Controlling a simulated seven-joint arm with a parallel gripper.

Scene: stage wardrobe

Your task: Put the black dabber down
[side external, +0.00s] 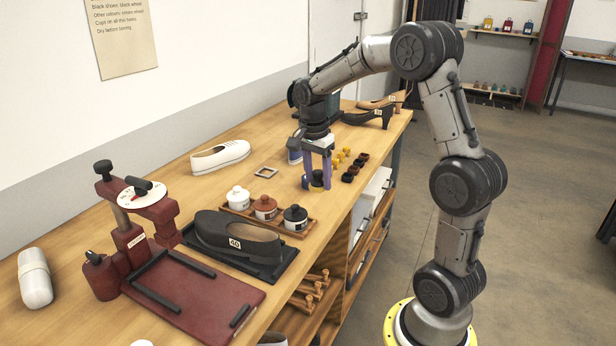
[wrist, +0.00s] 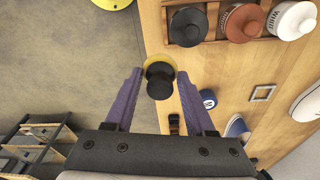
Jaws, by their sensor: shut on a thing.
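My gripper (side external: 317,180) is low over the right part of the bench, shut on the black dabber (side external: 317,177). In the wrist view the dabber (wrist: 160,88), with a black knob and a yellow pad edge, sits between the purple fingertips (wrist: 160,77). Whether its pad touches the bench is unclear. A wooden tray (side external: 267,225) beside it holds three lidded jars: white (side external: 238,198), brown (side external: 265,208) and black (side external: 295,218). The black jar (wrist: 188,26) is the one nearest the dabber in the wrist view.
Several small yellow and black pieces (side external: 350,174) stand right of my gripper, with dark heeled shoes (side external: 368,117) behind. The bench's front edge is close.

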